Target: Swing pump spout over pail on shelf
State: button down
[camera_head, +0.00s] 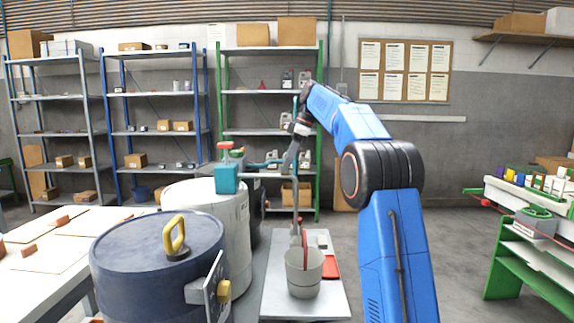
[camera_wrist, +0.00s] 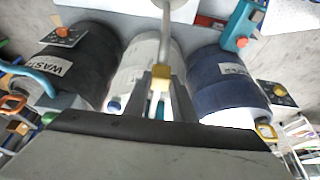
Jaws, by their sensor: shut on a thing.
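The pail (camera_head: 303,282) is a grey bucket on the light shelf (camera_head: 329,300) beside the drums, with a red upright piece showing at it. My gripper (camera_head: 291,165) is up behind and above the pail, pointing toward the drums. In the wrist view my gripper (camera_wrist: 160,98) is shut on a yellow piece (camera_wrist: 160,78) at the end of a pale rod (camera_wrist: 166,30). This looks like part of the pump spout, but I cannot tell for sure. A teal block (camera_head: 226,180) stands at the white drum. The pail is not clearly visible in the wrist view.
A blue drum (camera_head: 150,265) with a yellow handle and a white drum (camera_head: 235,225) stand left of the shelf. A dark drum (camera_wrist: 85,60) shows in the wrist view. A table (camera_head: 45,270) is at left, a green-framed bench (camera_head: 515,265) at right. Floor right of my arm is clear.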

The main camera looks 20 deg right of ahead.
jog(key=shift+w+d+r, duration=0.1)
jog(key=shift+w+r, duration=0.05)
jog(key=c, duration=1.5)
grip_release()
jog(key=v, duration=0.7)
jog(key=shift+d+r, duration=0.1)
